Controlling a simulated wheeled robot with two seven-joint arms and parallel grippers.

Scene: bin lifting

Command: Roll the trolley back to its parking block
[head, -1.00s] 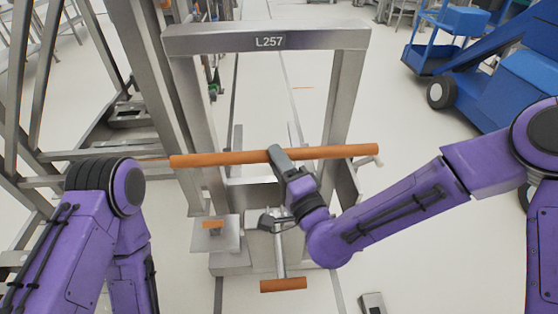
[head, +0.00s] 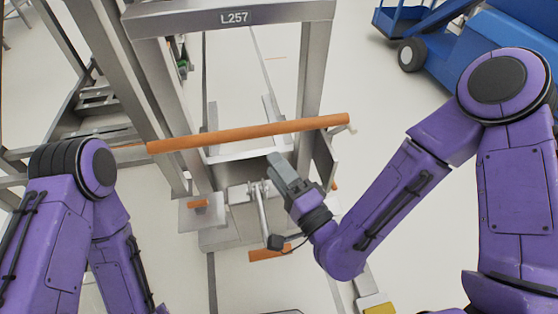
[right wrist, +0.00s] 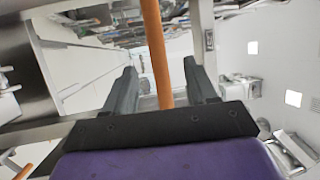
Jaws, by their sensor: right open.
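The trolley is a grey metal frame (head: 228,16) marked L257, with a long orange handle bar (head: 250,133) across it. My right gripper (head: 276,163) is open and empty, just on the near side of the bar and apart from it in the head view. In the right wrist view the bar (right wrist: 156,50) runs lengthwise between the two open fingers (right wrist: 158,78), beyond or between the tips; the exact depth is unclear. My left gripper is not in view; only my left arm's links show. I cannot identify the parking block for certain.
A lower pedal or lever with an orange end (head: 265,254) sits at the trolley's near side. A grey metal structure (head: 95,105) stands close on the left. A blue wheeled machine (head: 460,60) stands at the upper right. A yellow-topped object (head: 376,308) shows at the bottom edge.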

